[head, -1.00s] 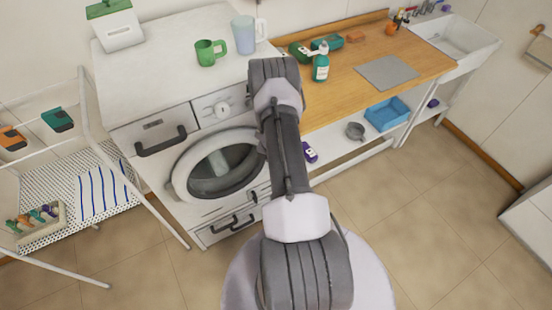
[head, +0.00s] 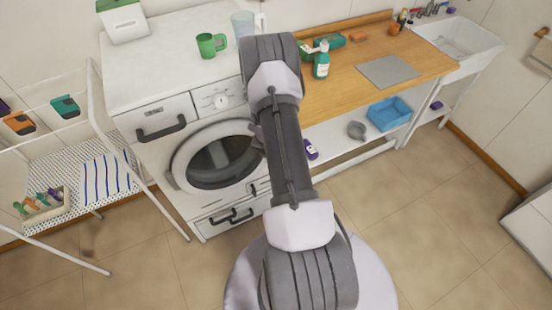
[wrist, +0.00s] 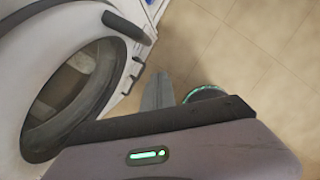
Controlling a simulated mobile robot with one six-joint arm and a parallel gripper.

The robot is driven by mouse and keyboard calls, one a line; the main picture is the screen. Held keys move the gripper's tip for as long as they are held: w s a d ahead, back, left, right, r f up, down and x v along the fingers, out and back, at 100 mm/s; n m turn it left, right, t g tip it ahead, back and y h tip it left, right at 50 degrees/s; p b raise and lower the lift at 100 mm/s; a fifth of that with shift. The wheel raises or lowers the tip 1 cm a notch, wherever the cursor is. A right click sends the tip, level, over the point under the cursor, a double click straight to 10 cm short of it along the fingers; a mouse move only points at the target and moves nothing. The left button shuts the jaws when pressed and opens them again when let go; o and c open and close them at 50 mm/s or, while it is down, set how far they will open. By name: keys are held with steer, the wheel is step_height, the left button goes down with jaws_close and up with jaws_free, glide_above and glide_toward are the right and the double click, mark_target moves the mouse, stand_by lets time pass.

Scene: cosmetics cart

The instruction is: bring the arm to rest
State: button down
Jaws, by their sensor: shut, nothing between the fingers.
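My arm rises in the middle of the head view, in front of the washing machine (head: 150,85) and the wooden counter (head: 330,95). My gripper is hidden behind the arm in that view. In the wrist view my gripper (wrist: 158,92) shows as narrow grey fingers close together, shut and empty. They are over the tiled floor, beside the washing machine's round door (wrist: 75,95). Nothing is held.
A white rack (head: 140,190) with small items stands at the left. A green mug (head: 208,45) and a clear pitcher (head: 243,24) stand on the machine. A teal bottle (head: 321,62) stands on the counter. The floor (head: 430,230) at the right is clear.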

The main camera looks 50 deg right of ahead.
steer(key=w+a+r+m+h+b, duration=0.1)
steer(key=w+a+r+m+b, duration=0.15)
steer(key=r, duration=0.35)
steer(key=w+a+r+m+b, duration=0.2)
steer(key=w+r+m+b, duration=0.1)
steer(key=r+b, duration=0.15)
steer(key=s+a+r+m+t+b, duration=0.1)
steer(key=a+r+m+t+b, duration=0.1)
steer(key=a+r+m+b, duration=0.85)
steer(key=s+a+m+t+y+b, duration=0.1)
steer(key=s+a+m+y+b, duration=0.1)
steer(key=s+a, duration=0.5)
steer(key=s+a+m+t+y+b, duration=0.2)
steer(key=s+a+m, duration=0.5)
steer(key=a, duration=1.1)
steer(key=shift+s+f+m+y+b, duration=0.35)
steer(key=shift+s+y+b, duration=0.4)
steer(key=shift+b, duration=0.3)
steer(key=shift+w, duration=0.1)
